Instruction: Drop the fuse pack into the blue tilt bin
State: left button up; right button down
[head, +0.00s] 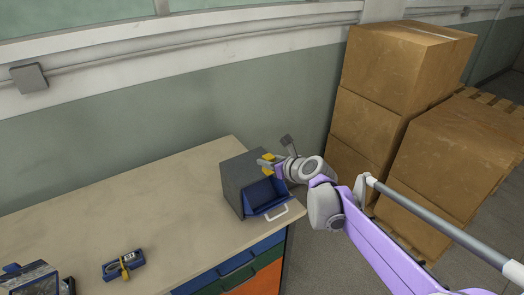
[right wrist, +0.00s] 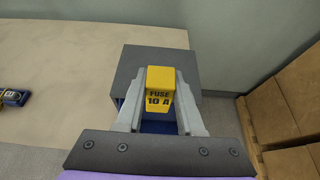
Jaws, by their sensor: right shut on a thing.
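The yellow fuse pack, marked "FUSE 10 A", is held between the fingers of my right gripper (head: 272,163). The fuse pack (right wrist: 160,91) shows clearly in the right wrist view, with my right gripper (right wrist: 160,100) shut on its sides. The blue tilt bin (head: 262,194) sits in a dark grey housing (head: 232,183) near the right end of the bench, its front tilted out with a pale handle. The fuse pack is above the bin's opening, and part of the bin is hidden beneath the gripper. My left gripper is not in view.
The bench top (head: 140,205) is mostly clear. A blue device with a yellow part (head: 123,264) lies near its front edge, and another dark blue item (head: 35,280) is at the lower left. Stacked cardboard boxes (head: 385,95) stand right of the bench.

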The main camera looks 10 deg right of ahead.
aim_at(269, 174)
jog(key=shift+s+d+f+b, duration=0.1)
jog(key=shift+s+f+b, duration=0.1)
jog(key=shift+f, duration=0.2)
jog(key=shift+s+d+f+b, duration=0.1)
jog(key=shift+f+b, duration=0.05)
jog(key=shift+f, duration=0.25)
notch_tip(269, 174, down, 4)
jog(key=shift+w+a+r+b, duration=0.1)
jog(key=shift+w+b, duration=0.05)
jog(key=shift+b, duration=0.45)
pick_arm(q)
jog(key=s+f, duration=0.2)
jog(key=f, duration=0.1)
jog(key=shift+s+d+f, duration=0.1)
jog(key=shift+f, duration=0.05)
pick_arm(e)
jog(key=shift+f, duration=0.7)
jog(key=shift+c, duration=2.2)
grip_release()
